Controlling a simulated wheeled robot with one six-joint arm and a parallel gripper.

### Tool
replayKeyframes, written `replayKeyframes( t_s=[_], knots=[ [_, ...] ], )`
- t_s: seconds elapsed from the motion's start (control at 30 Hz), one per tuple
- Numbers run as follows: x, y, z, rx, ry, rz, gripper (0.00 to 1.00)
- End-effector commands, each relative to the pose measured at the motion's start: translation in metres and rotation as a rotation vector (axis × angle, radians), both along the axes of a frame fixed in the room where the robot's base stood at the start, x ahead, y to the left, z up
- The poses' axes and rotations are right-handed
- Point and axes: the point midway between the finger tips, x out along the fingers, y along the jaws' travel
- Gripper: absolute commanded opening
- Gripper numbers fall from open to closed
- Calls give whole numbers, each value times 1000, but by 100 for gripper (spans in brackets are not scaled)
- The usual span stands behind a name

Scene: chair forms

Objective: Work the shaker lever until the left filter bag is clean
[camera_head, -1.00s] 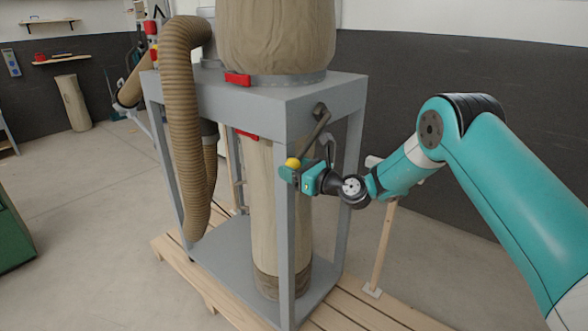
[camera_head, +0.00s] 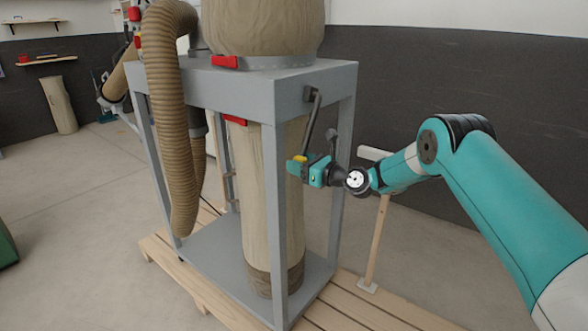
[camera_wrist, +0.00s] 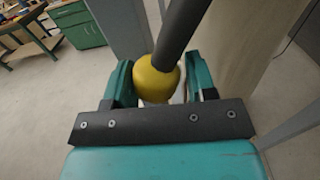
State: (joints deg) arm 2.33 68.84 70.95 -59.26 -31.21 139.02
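The shaker lever (camera_head: 313,118) is a dark bar that hangs from a pivot on the right side of the grey frame and slants slightly left toward its yellow knob (camera_wrist: 157,79). My gripper (camera_head: 303,168) is at the lever's lower end, with its teal fingers on either side of the knob and closed on it. In the wrist view the lever rises from the knob. A plump tan upper bag (camera_head: 265,28) sits on top of the frame, its top cut off. A long tan lower bag (camera_head: 268,190) hangs below. I cannot tell how dirty they are, or which is the left filter bag.
The grey frame (camera_head: 225,92) stands on a wooden pallet (camera_head: 345,305). A ribbed tan hose (camera_head: 172,120) hangs at its left. A wooden post (camera_head: 376,245) stands right of the frame, near my arm. Floor is open at left. The wrist view shows a green cabinet (camera_wrist: 82,30).

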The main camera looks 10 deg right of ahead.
Motion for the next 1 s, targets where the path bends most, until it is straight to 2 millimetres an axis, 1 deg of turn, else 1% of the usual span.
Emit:
replayKeyframes(
  t_s=[0.03,0.07,0.17,0.37,0.47,0.6,0.67,0.77,1.0],
  knots=[
    [4,-4,-7,0,-4,-2,51],
    [6,-6,-8,-1,-4,-1,51],
    [9,-9,-8,0,-1,0,51],
    [9,-9,-7,-1,1,0,51],
    [11,-11,-10,-1,-1,-1,51],
    [22,-23,-19,-2,-4,-3,51],
    [26,-26,-21,-1,-3,-1,51],
    [30,-30,-20,-1,-2,-1,51],
    [30,-30,-18,-1,1,0,51]
  ],
)
